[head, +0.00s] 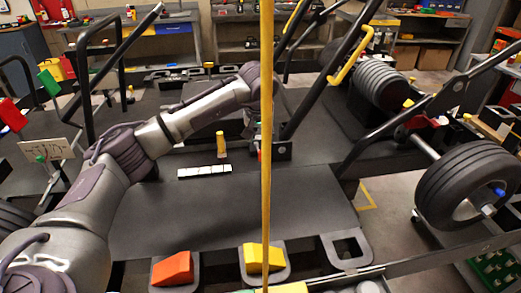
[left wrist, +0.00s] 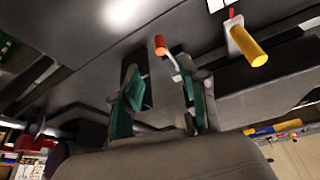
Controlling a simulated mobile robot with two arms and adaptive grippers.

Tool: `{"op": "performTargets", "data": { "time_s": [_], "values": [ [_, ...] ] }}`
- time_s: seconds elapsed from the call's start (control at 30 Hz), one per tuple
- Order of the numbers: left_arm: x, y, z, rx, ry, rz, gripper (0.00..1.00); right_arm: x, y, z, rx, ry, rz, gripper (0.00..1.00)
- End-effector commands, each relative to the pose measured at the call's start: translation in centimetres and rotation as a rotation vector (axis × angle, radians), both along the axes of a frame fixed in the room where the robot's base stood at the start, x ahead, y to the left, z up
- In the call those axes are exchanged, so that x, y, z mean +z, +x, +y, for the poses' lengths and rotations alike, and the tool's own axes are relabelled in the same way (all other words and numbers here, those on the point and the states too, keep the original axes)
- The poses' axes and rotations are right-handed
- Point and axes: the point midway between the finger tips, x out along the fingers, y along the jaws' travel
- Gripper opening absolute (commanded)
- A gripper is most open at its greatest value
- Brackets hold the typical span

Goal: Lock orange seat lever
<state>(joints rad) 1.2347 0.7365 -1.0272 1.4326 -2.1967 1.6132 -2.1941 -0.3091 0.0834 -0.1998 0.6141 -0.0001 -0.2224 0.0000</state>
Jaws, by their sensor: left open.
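The orange seat lever has an orange knob (left wrist: 160,44) on a short metal stem. In the left wrist view it shows just beyond and between the fingertips of my left gripper (left wrist: 157,70). The gripper is open, its green-padded fingers apart, and no grip on the lever shows. In the head view my left gripper (head: 252,118) points down over the dark platform, partly hidden by a yellow pole. A bit of orange (head: 259,154) shows beside the pole below it; I cannot tell the lever's angle there. My right gripper is in neither view.
The yellow pole (head: 266,200) stands upright in front of the head camera. A yellow-handled lever (head: 220,143) stands left of my gripper; it also shows in the wrist view (left wrist: 248,45). Orange (head: 172,268) and yellow (head: 262,258) wedges sit at the front. A wheel (head: 470,185) is right.

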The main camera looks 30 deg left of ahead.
Motion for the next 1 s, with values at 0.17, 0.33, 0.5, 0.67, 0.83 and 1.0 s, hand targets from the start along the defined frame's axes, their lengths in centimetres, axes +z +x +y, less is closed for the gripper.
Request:
{"op": "performTargets", "data": {
  "time_s": [0.17, 0.33, 0.5, 0.67, 0.83, 1.0],
  "values": [
    [-3.7, 1.3, 0.6, 0.002, -0.002, 0.006, 0.44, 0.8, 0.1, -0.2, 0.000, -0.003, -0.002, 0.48],
    [-6.7, 2.5, 1.1, 0.002, -0.001, 0.005, 0.44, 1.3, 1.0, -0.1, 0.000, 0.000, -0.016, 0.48],
    [-8.7, 3.3, 1.4, 0.001, -0.001, 0.003, 0.44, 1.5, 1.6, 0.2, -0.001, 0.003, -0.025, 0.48],
    [-9.4, 3.6, 1.6, 0.001, 0.000, 0.000, 0.44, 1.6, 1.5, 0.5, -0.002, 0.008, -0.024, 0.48],
    [-9.5, 3.6, 1.6, 0.000, 0.000, 0.000, 0.44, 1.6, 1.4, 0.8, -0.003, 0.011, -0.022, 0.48],
    [-9.5, 3.6, 1.6, 0.000, 0.000, 0.000, 0.30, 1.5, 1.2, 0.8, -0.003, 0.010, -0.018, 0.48]
  ]
}}
